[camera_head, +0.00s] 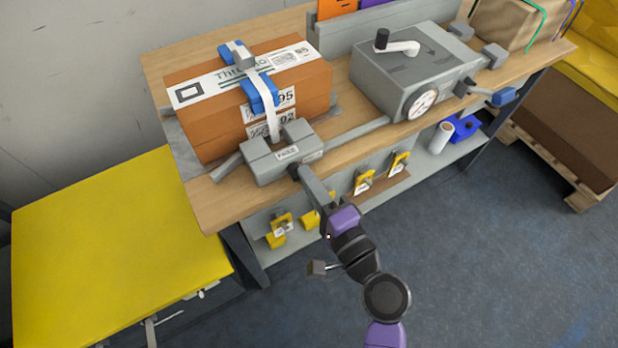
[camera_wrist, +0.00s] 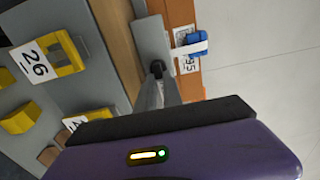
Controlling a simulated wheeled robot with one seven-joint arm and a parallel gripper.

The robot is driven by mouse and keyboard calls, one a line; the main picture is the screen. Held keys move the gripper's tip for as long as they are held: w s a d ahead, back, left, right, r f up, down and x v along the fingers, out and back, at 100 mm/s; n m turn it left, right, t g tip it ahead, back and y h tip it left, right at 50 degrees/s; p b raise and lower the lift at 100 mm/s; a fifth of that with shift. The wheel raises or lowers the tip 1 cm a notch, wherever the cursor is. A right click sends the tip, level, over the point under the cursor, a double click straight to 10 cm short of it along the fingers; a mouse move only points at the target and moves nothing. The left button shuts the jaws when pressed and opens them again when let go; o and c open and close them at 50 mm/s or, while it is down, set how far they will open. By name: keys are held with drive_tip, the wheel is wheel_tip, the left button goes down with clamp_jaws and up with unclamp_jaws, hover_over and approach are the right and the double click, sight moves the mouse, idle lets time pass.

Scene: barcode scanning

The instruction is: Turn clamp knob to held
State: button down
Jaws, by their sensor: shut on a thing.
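A grey clamp block (camera_head: 262,166) stands at the bench's front edge, before the orange-brown box (camera_head: 205,128). Its front label (camera_head: 287,153) seems to read "FREE". The clamp's dark knob (camera_wrist: 157,68) is on the block's front face, at the tip of my gripper. My gripper (camera_head: 298,174) reaches up to it from the front and is shut on it; the fingers hide most of the knob in the head view. In the wrist view the grey block (camera_wrist: 150,38) is just beyond the knob. A white strap with blue buckles (camera_head: 262,92) runs over the box to the block.
A grey machine with a crank and dial (camera_head: 405,80) stands to the right on the wooden bench (camera_head: 345,108). Yellow numbered clips (camera_head: 365,182) hang below the bench's front edge. A yellow table (camera_head: 105,245) is at the left. The floor (camera_head: 470,240) in front right is clear.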

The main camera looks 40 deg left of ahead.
drive_tip(key=c, duration=1.5)
unclamp_jaws()
drive_tip(key=shift+f, duration=0.1)
